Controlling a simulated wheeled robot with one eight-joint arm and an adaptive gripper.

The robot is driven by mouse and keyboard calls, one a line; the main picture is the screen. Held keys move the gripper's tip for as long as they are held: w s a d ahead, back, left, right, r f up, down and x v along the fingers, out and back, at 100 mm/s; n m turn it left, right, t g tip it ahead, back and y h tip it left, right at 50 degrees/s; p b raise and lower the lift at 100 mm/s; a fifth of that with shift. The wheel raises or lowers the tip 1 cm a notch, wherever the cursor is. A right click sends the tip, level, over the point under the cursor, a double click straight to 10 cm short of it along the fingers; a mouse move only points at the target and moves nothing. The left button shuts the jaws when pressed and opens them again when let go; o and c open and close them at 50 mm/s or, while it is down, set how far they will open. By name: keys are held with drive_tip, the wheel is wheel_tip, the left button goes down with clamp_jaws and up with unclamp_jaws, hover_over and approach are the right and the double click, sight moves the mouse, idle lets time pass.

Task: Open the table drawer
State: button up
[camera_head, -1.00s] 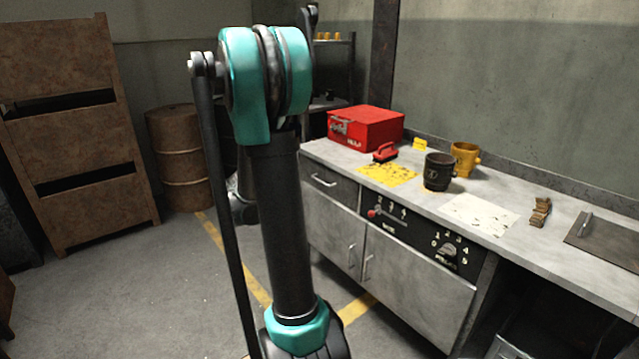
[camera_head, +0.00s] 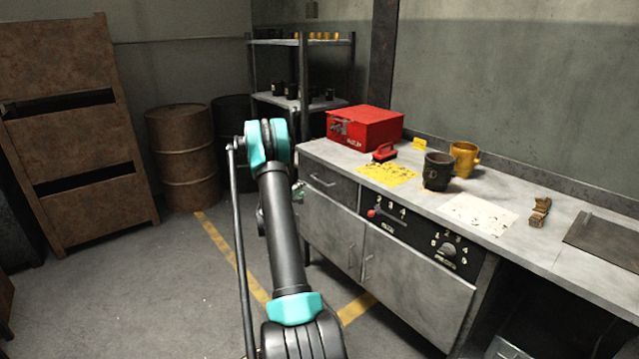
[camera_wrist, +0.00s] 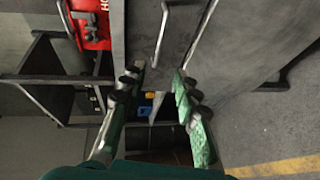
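The table drawer (camera_head: 330,186) is a grey metal front at the left end of the workbench (camera_head: 460,215), and it looks closed. Its bar handle (camera_head: 322,181) is pale metal. In the wrist view the handle (camera_wrist: 160,32) lies ahead of the fingertips, roughly in line with the gap between them. My gripper (camera_wrist: 159,72) is open and empty, with its two green and grey fingers apart and not around the handle. In the head view my arm hides most of the gripper; a small part shows just left of the drawer.
On the bench stand a red box (camera_head: 365,128), a dark mug (camera_head: 438,171) and a yellow mug (camera_head: 465,158). Cabinet doors (camera_head: 335,230) and a knob panel (camera_head: 446,248) are below. Barrels (camera_head: 184,158) and a shelf (camera_head: 300,102) stand behind.

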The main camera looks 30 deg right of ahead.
sight(319, 181)
drive_tip(key=x, duration=1.7)
drive_tip(key=shift+w+d, duration=0.1)
clamp_jaws()
